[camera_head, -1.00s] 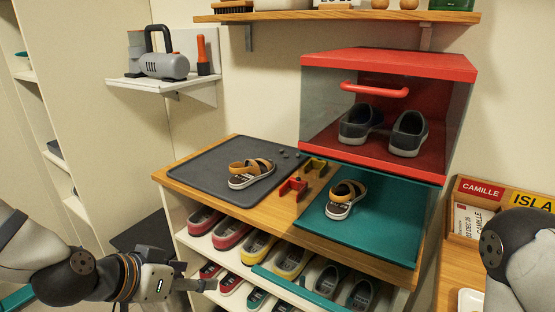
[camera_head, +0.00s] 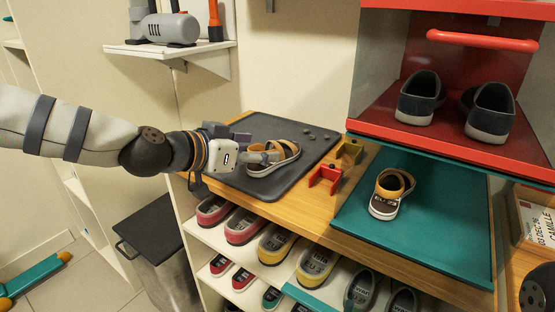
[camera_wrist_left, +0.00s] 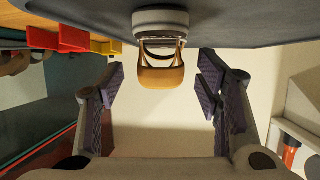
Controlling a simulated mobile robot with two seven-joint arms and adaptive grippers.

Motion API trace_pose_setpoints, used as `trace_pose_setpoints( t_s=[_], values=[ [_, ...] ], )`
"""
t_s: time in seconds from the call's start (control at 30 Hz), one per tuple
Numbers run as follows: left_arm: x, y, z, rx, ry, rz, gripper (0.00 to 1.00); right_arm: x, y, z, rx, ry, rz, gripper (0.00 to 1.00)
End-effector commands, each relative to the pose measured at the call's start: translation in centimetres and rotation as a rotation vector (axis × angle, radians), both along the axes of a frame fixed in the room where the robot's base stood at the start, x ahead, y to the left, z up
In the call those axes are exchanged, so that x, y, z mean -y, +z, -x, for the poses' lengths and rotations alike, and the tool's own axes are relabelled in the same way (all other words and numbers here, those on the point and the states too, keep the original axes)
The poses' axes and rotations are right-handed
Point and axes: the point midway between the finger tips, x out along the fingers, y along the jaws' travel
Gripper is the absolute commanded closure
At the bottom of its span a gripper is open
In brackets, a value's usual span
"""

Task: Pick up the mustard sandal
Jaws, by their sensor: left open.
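A mustard sandal (camera_head: 283,160) with a white sole lies on the grey mat (camera_head: 232,178) on top of the shoe cubby. A second mustard-strapped sandal (camera_head: 388,193) lies on the teal mat (camera_head: 432,215) to the right. My left gripper (camera_head: 257,151) is open at the left side of the sandal on the grey mat and partly hides it. In the left wrist view, that sandal (camera_wrist_left: 160,72) appears ahead, roughly centred between the open fingers (camera_wrist_left: 162,90). Whether they touch it is unclear. My right gripper is out of view.
Red and yellow brackets (camera_head: 325,178) stand between the mats. A red-framed case (camera_head: 455,130) with dark shoes rises at the back right. Several shoes fill the cubby below. A white wall shelf (camera_head: 170,50) holds a grey tool above my left arm.

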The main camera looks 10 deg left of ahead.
Motion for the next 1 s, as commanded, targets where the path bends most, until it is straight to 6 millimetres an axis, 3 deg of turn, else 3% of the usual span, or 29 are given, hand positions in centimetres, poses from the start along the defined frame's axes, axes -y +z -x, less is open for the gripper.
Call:
trace_pose_setpoints(
  t_s=[0.3, 0.53, 0.83, 1.0],
  values=[
    [0.5, -0.2, -0.8, 0.002, -0.001, 0.0, 0.44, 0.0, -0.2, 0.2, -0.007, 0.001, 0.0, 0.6],
    [0.5, -0.2, -0.8, 0.002, -0.001, 0.001, 0.94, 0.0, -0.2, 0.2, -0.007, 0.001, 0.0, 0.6],
    [0.5, 0.0, -0.8, 0.003, -0.001, 0.001, 0.94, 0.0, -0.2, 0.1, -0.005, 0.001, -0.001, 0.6],
    [0.5, 2.5, -0.8, 0.01, -0.001, 0.0, 0.94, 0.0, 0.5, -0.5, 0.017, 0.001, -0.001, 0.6]
  ],
)
